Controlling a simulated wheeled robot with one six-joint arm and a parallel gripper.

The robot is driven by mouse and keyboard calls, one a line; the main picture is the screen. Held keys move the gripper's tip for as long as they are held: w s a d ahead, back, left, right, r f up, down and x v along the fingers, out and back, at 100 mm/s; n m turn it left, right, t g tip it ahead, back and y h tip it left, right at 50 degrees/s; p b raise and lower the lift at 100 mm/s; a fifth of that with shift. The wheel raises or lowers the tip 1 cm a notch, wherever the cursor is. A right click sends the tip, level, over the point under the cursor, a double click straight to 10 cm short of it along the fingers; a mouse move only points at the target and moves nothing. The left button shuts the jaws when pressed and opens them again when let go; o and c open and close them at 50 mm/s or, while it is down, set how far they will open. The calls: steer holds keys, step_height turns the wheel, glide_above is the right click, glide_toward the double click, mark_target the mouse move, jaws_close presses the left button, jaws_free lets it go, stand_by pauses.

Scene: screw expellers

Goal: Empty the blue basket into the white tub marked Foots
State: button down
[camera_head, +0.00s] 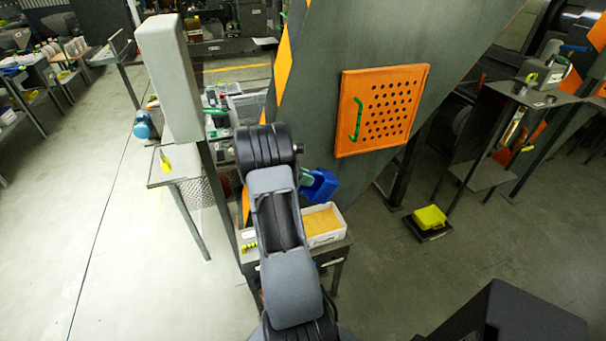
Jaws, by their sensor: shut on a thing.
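My gripper (306,178) is shut on the blue basket (323,186) and holds it up in front of the grey machine. The basket looks tilted; its inside and any contents cannot be made out. A white tub (327,238) with a small dark marking on its front wall stands just below the basket. The marking is too small to read. Yellow-orange material shows inside the tub. My arm hides the tub's left part and most of my gripper.
The tub stands on a small metal stand (337,247), with a small yellow-green item (249,247) at its left. The grey machine's slanted wall (330,60) with an orange perforated panel (382,108) rises close behind. Open floor (440,280) lies to the right.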

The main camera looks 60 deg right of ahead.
mark_target(319, 173)
steer(key=r+t+y+p, duration=0.1)
steer(key=p, duration=0.1)
steer(key=s+d+r+t+y+p, duration=0.1)
steer(key=p, duration=0.2)
steer(key=d+r+t+y+p, duration=0.1)
steer(key=y+p, duration=0.1)
steer(key=shift+s+d+r+p, duration=0.1)
steer(key=shift+s+r+p, duration=0.2)
steer(key=shift+s+p, duration=0.1)
steer(key=t+y+p, duration=0.1)
steer(key=p, duration=0.1)
steer(key=d+p, duration=0.1)
steer(key=p, duration=0.1)
steer(key=shift+s+d+r+n+t+y+p, duration=0.15)
steer(key=shift+s+n+t+y+p, duration=0.25)
steer(key=shift+s+d+t+y+p, duration=0.2)
steer(key=shift+d+t+y+p, duration=0.1)
steer(key=shift+y+p, duration=0.1)
steer(key=shift+s+d+f+y, duration=0.2)
steer(key=shift+d+y, duration=0.05)
steer(key=shift+y, duration=0.05)
steer(key=shift+s+d+r+t+y, duration=0.1)
steer(key=shift+s+d+t+y, duration=0.15)
steer(key=shift+t+y, duration=0.2)
steer(key=shift+s+d+r+t+y, duration=0.1)
steer(key=shift+d+t+y, duration=0.15)
steer(key=shift+t+y, duration=0.2)
